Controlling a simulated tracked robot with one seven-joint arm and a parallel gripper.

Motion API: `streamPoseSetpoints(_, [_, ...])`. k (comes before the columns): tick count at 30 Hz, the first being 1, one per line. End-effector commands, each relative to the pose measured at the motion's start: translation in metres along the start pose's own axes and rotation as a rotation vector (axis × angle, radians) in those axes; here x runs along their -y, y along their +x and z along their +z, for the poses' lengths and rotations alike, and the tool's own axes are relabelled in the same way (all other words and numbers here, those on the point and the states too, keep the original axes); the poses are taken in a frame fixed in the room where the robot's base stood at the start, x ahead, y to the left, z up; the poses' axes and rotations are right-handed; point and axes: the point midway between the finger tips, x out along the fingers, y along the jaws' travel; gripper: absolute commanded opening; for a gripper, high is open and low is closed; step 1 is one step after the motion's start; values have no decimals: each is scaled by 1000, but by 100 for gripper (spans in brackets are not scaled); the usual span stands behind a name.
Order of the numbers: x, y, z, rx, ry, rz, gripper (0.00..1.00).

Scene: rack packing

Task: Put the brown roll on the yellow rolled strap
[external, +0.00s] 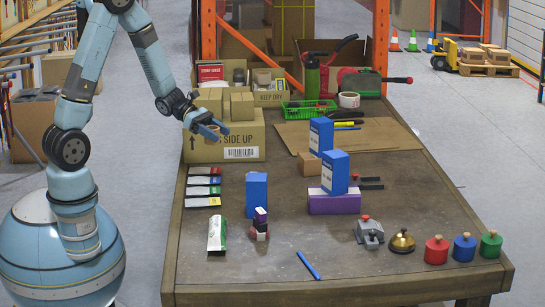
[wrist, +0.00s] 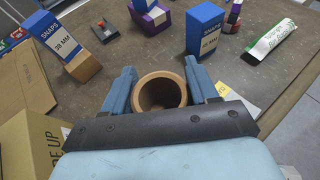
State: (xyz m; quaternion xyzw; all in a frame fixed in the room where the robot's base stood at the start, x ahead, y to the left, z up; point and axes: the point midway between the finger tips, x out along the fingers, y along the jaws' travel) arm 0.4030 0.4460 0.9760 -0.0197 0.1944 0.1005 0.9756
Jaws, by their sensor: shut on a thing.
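My gripper (external: 216,129) is shut on the brown roll (wrist: 183,97), which sits between its two fingers in the wrist view. The roll is a short, thick-walled tan-brown ring, and I look into its open hole. In the external view my gripper is above the left back part of the table, in front of a cardboard box marked SIDE UP (external: 240,148), and only a little of the roll shows. I cannot make out the yellow rolled strap in either view.
Blue boxes stand mid-table, one (external: 256,195) near the colored packets (external: 203,181) and one (external: 335,173) on a purple box (external: 333,204). A bell (external: 401,242) and several colored weights line the front right.

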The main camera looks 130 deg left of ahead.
Motion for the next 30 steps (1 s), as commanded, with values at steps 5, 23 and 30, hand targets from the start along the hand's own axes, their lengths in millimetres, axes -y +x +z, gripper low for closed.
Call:
streamPoseSetpoints(5, [-11,-7,-3,0,-11,26,28])
streamPoseSetpoints(23, [-72,86,-23,1,-15,26,28])
streamPoseSetpoints(30, [-86,114,-42,1,-13,27,28])
